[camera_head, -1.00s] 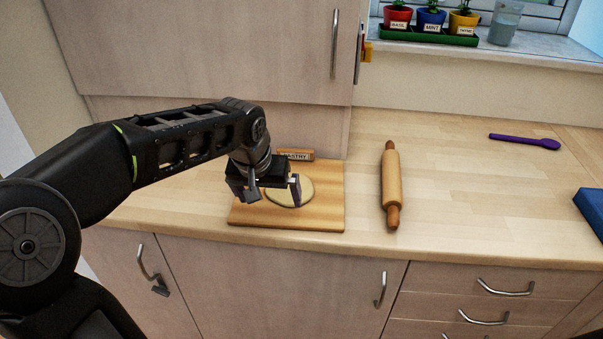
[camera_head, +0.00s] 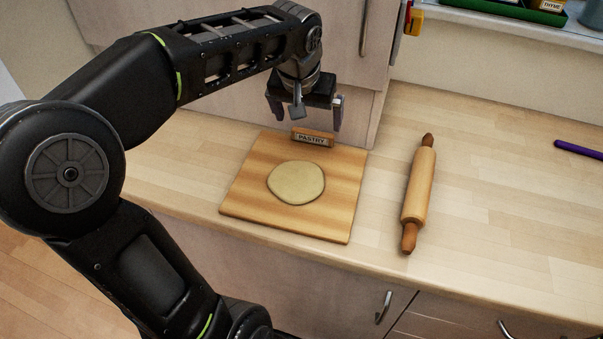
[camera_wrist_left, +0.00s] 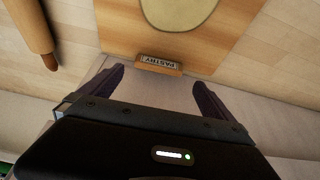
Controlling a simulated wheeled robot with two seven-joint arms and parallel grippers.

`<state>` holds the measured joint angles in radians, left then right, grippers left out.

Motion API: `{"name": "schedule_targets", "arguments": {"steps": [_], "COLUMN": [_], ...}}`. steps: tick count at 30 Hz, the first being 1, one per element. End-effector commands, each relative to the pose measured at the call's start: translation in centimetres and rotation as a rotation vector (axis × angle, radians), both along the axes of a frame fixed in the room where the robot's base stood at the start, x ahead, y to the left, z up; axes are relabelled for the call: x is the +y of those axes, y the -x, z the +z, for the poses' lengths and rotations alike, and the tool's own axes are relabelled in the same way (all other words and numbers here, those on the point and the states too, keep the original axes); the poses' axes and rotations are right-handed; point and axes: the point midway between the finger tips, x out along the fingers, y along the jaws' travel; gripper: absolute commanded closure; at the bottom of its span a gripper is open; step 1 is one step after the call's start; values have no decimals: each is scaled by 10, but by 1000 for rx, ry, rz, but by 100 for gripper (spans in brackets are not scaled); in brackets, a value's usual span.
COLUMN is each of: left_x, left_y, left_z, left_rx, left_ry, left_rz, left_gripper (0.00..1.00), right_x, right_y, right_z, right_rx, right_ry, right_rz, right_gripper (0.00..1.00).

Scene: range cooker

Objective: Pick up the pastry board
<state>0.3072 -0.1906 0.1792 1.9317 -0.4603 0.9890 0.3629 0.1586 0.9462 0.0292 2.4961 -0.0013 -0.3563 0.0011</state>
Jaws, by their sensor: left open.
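The pastry board (camera_head: 255,205) is a square wooden board lying flat on the counter, with a round of pale dough (camera_head: 296,182) on it. A small block labelled PASTRY (camera_head: 312,138) sits at its back edge. My left gripper (camera_head: 305,115) is open and empty, above the back edge of the board, just behind the label. In the left wrist view the board (camera_wrist_left: 110,30) fills the top, with the dough (camera_wrist_left: 180,8) cut off. The label (camera_wrist_left: 159,65) shows between the two open fingers (camera_wrist_left: 160,85). My right gripper is not in view.
A rolling pin (camera_head: 419,190) lies to the right of the board and also shows in the left wrist view (camera_wrist_left: 30,25). A purple utensil (camera_head: 580,149) lies farther right. A cupboard (camera_head: 345,60) stands behind my gripper. The counter right of the rolling pin is mostly clear.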

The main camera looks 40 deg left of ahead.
Motion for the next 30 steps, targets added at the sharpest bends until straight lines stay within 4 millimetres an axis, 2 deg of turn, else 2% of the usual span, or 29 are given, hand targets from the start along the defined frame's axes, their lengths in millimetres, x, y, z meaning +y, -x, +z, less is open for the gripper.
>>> {"name": "schedule_targets", "arguments": {"steps": [6, 19, 27, 30], "left_x": [3, 4, 8, 9], "left_y": [-7, -11, -24, -27], "left_z": [-21, -28, -64, -70], "left_rx": [3, 3, 5, 3], "left_ry": [1, 1, 1, 1], "left_rz": [1, 1, 0, 0], "left_gripper": [0, 0, 0, 0], "right_x": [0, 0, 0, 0], "right_y": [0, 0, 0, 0], "right_z": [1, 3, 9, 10], "right_rx": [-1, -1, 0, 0], "right_ry": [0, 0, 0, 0], "right_rz": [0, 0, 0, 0], "right_gripper": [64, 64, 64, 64]}}
